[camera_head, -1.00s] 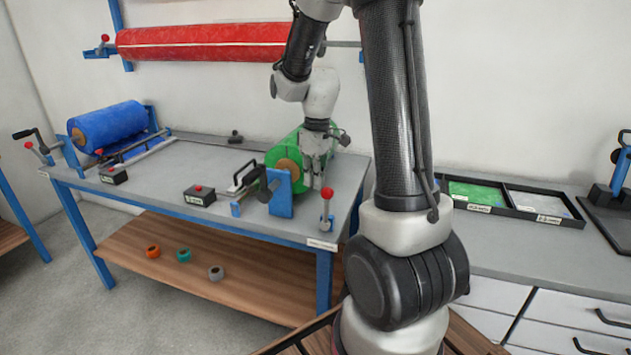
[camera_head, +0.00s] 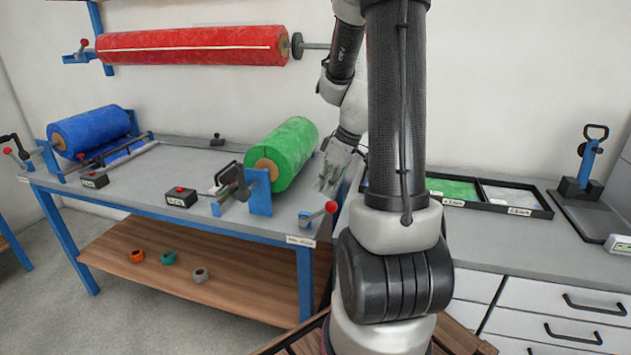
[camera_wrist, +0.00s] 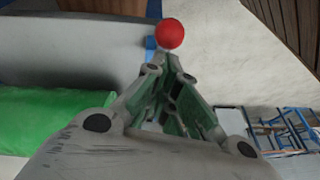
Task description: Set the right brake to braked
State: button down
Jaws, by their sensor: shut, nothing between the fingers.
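The right brake lever has a red ball knob (camera_head: 331,207) on a short metal stem, at the front right corner of the bench beside the green roll (camera_head: 288,150). The stem leans to the right, nearly level, with the knob out near the bench's right edge. My gripper (camera_head: 326,184) is shut and empty, a little above and behind the knob. In the wrist view the red knob (camera_wrist: 170,33) shows just beyond the fingertips (camera_wrist: 168,62). I cannot tell whether they touch. The green roll (camera_wrist: 55,130) lies to the left there.
The steel bench (camera_head: 150,190) also bears a blue roll (camera_head: 90,130) and small red-button boxes (camera_head: 180,196). A red roll (camera_head: 190,46) hangs on the wall. Coloured tape rings (camera_head: 168,257) lie on the lower shelf. A counter with a black tray (camera_head: 485,206) stands right.

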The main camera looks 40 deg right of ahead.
jog(key=shift+s+d+f, duration=0.5)
jog(key=shift+s, duration=0.15)
jog(key=d+v, duration=0.1)
jog(key=v, duration=1)
jog(key=shift+s+d, duration=0.4)
jog(key=shift+s, duration=0.1)
